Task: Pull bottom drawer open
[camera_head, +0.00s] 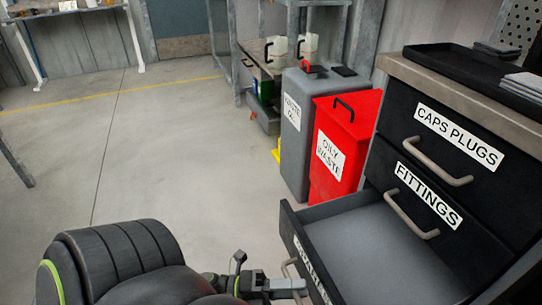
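The bottom drawer (375,251) of the black cabinet stands pulled out, and its grey inside is empty where I can see it. The label on its front is seen at a steep angle and is partly cut off. My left gripper (288,285) is at the drawer's handle (290,267), with its fingers closed across the bar. The lower end of the handle is hidden by the fingers. My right gripper is not in view.
Above it, the FITTINGS drawer (402,184) and CAPS PLUGS drawer (418,131) are closed. A red OILY WASTE bin (350,132) and a grey bin (297,121) stand beside the cabinet, behind the open drawer. The floor (165,150) to the left is clear.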

